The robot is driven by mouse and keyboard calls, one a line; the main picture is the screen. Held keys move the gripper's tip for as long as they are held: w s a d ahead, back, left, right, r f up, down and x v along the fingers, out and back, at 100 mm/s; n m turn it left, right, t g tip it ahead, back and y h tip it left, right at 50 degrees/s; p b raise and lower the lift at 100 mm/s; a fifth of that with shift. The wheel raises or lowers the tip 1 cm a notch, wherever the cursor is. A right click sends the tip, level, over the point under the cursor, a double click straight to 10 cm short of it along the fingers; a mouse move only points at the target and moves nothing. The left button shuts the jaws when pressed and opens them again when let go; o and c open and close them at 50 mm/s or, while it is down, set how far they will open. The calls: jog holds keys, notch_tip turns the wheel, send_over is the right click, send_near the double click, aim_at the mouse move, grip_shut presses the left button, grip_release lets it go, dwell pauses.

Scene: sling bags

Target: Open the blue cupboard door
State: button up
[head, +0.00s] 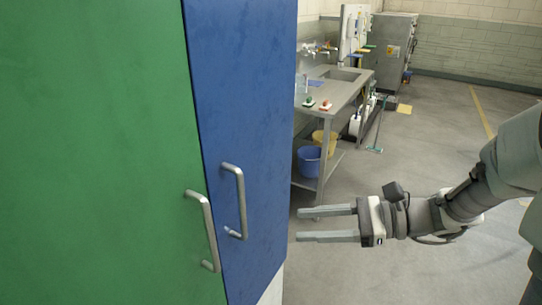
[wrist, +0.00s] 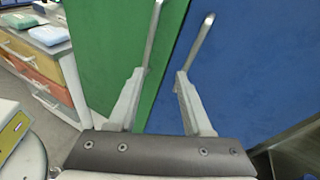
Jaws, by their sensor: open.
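The blue cupboard door (head: 245,110) stands upright beside the green door (head: 95,150) and looks shut. The blue door's metal bar handle (head: 241,200) is near the seam between them. The green door has a matching handle (head: 207,228). My gripper (head: 301,225) is open and empty, to the right of the blue door in the head view, fingers pointing left. In the wrist view, my gripper (wrist: 160,73) faces both doors. The blue door's handle (wrist: 196,42) appears beyond the right fingertip, and the green door's handle (wrist: 152,35) beyond the left one. Neither handle is visibly gripped.
A metal sink table (head: 340,88) with a blue bucket (head: 310,162) and a yellow bucket (head: 325,138) under it stands behind the cupboard. A drawer unit (wrist: 35,65) is at the left in the wrist view. Open floor lies right of the cupboard.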

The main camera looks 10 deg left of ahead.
jog(key=w+d+m+t+y, duration=0.2)
jog(key=w+m, duration=0.1)
jog(key=w, duration=0.1)
jog(key=w+a, duration=0.2)
jog(key=a, duration=0.6)
jog(key=w+a, duration=0.2)
jog(key=a, duration=0.7)
jog(key=shift+f+m+t, duration=0.15)
jog(key=shift+m+t, duration=0.15)
jog(key=shift+t, duration=0.1)
grip_shut()
dwell(0.4)
